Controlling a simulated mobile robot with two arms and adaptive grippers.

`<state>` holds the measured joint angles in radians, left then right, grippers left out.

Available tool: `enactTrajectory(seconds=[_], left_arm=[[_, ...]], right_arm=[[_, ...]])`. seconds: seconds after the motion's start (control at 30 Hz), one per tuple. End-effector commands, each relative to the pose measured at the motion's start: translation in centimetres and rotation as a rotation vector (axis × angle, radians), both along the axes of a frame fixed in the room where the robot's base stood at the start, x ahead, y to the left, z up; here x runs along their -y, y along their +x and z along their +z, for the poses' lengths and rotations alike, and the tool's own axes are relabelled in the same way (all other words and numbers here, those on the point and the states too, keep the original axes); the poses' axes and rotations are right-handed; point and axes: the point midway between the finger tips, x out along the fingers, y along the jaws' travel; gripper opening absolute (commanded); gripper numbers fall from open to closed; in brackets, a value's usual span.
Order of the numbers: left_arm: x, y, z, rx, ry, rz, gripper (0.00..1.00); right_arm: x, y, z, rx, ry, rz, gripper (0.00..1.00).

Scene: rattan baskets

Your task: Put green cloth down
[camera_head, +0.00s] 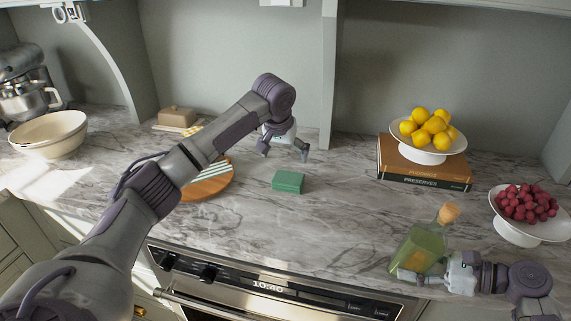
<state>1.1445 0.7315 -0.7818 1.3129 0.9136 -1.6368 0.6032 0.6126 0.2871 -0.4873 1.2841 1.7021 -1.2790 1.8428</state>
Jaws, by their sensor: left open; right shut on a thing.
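The green cloth (288,181), a small folded block, lies flat on the marble counter in the middle of the view. My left gripper (285,149) is open just behind and above the cloth, with its fingers apart and nothing between them. The cloth appears clear of the fingers. My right gripper (423,276) is shut on a glass bottle (424,245) of green liquid with a cork, near the counter's front edge. The bottle leans a little to the right; its lower part is partly hidden by the gripper.
A round wooden board (208,184) lies left of the cloth, partly behind my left arm. Books (425,174) carry a stand of lemons (428,124). A stand of raspberries (525,203) is at the right. White bowls (50,135) stand far left. The counter right of the cloth is clear.

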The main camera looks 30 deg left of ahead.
Motion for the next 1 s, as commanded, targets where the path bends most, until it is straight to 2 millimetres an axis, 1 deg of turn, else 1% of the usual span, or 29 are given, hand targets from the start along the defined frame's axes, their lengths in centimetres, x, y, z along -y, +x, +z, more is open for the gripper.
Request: enactTrajectory(seconds=[0.03,0.23,0.47,0.57,0.8,1.0], left_arm=[[0.1,-0.1,0.2,0.001,0.0,-0.002,1.0],[0.9,-0.2,0.5,0.018,0.011,-0.019,1.0],[0.3,-0.7,0.2,0.028,0.022,-0.001,1.0],[0.1,-0.4,-0.9,0.026,0.023,0.005,1.0],[-0.4,1.1,-4.7,0.027,0.026,0.006,1.0],[-0.6,1.7,-6.1,0.028,0.026,0.006,1.0]], right_arm=[[0.2,-0.1,-0.5,-0.007,-0.009,-0.002,0.22],[0.2,-0.1,-0.5,-0.007,-0.009,-0.002,0.22],[0.2,-0.1,-0.5,-0.007,-0.009,-0.002,0.22],[0.2,-0.1,-0.5,-0.007,-0.009,-0.002,0.22],[0.2,-0.1,-0.5,-0.007,-0.009,-0.001,0.22],[0.2,-0.1,-0.5,-0.007,-0.009,-0.002,0.22]])
